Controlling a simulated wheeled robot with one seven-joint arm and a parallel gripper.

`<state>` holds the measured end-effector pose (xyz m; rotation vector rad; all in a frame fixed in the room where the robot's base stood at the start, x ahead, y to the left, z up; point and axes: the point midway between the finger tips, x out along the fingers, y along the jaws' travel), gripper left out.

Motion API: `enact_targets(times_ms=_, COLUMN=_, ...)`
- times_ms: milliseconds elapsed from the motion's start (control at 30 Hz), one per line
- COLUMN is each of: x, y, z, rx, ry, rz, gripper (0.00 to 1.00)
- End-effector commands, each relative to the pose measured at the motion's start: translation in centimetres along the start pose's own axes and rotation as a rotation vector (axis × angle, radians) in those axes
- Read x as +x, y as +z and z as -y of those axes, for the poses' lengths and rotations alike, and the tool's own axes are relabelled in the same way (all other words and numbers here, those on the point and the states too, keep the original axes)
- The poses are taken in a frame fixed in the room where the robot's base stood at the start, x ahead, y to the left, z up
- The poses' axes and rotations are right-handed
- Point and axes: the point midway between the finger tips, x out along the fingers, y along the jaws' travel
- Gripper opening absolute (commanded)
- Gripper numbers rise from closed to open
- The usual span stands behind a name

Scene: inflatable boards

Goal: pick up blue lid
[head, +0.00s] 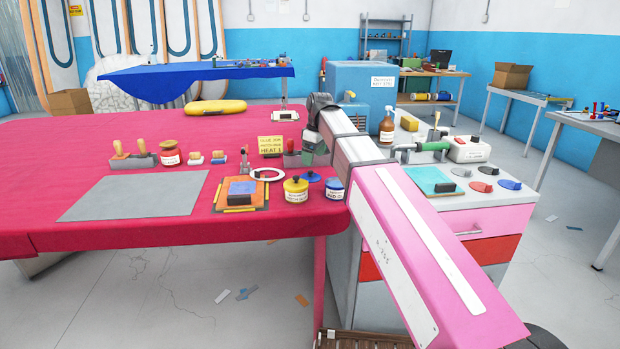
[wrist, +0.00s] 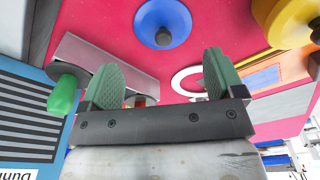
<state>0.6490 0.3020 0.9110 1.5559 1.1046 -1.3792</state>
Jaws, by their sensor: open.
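The blue lid (head: 311,177), a disc with a dark knob, lies on the red table between a yellow-lidded jar (head: 296,190) and a white jar with a blue top (head: 334,190). In the wrist view the blue lid (wrist: 150,18) is near the top, beyond my fingertips and apart from them. My gripper (wrist: 161,80) has its two green-padded fingers spread, with nothing held between them. In the head view my arm hides part of the gripper, which is above the table near the lid.
A yellow sign (head: 271,145) and a grey block stand behind. Small coloured discs (head: 510,184) lie on the cabinet to the right. A grey mat (head: 135,195) is at the left.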

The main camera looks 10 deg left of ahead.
Motion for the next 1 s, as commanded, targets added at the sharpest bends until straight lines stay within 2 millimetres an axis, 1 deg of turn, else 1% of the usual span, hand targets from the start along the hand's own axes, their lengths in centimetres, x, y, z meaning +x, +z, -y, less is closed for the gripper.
enact_targets(times_ms=33, x=0.7, y=0.0, z=0.1, rx=0.0, ry=-0.001, rz=0.001, gripper=0.87)
enact_targets(times_ms=67, x=1.0, y=0.0, z=0.1, rx=-0.001, ry=-0.001, rz=0.001, gripper=0.87)
enact_targets(times_ms=267, x=1.9, y=-0.1, z=0.1, rx=-0.001, ry=0.0, rz=0.0, gripper=0.87)
enact_targets(times_ms=333, x=2.6, y=-0.1, z=0.2, rx=-0.002, ry=-0.001, rz=0.001, gripper=0.87)
enact_targets(times_ms=600, x=6.0, y=-0.3, z=0.5, rx=-0.001, ry=0.0, rz=0.001, gripper=0.87)
enact_targets(times_ms=700, x=6.5, y=-0.3, z=0.4, rx=-0.001, ry=0.001, rz=0.0, gripper=0.87)
enact_targets(times_ms=867, x=6.5, y=-0.3, z=0.4, rx=-0.001, ry=0.001, rz=0.0, gripper=0.87)
enact_targets(times_ms=900, x=6.5, y=-0.3, z=0.4, rx=-0.001, ry=0.001, rz=0.0, gripper=0.84)
enact_targets(times_ms=967, x=6.5, y=-0.3, z=0.4, rx=-0.001, ry=0.001, rz=0.0, gripper=0.65)
enact_targets(times_ms=1000, x=6.5, y=-0.3, z=0.4, rx=-0.001, ry=0.001, rz=0.0, gripper=0.52)
